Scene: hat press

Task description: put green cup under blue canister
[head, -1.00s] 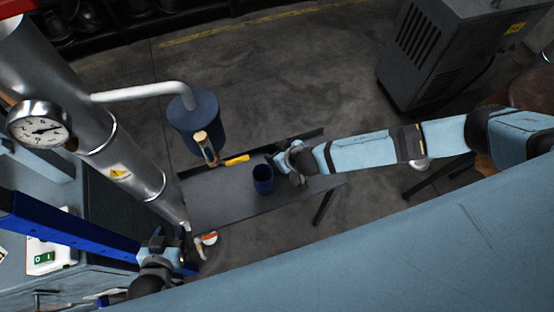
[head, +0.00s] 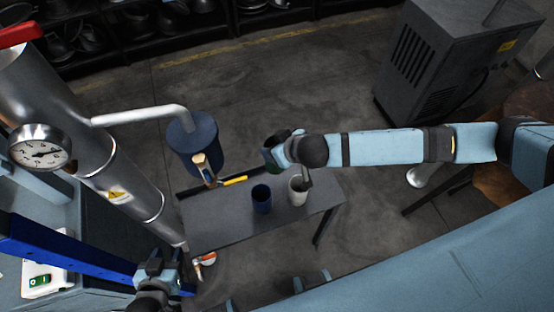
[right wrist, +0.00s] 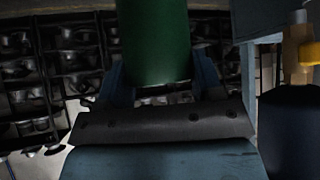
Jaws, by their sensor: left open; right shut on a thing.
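The blue canister (head: 196,145) hangs from a white pipe above the left end of the grey table, with a wooden-handled tap on its front. My right gripper (head: 277,151) is shut on the green cup (head: 270,160), to the right of the canister and apart from it. The green cup fills the top middle of the right wrist view (right wrist: 155,40), between the fingers; the canister shows there at the right edge (right wrist: 290,130). My left gripper (head: 160,265) is open and empty at the lower left, beside the blue beam.
A dark blue cup (head: 262,203) and a white cup (head: 298,196) stand on the grey table (head: 225,225). A yellow-handled thing (head: 234,181) lies at the table's back edge. A silver column with a gauge (head: 40,148) stands at the left.

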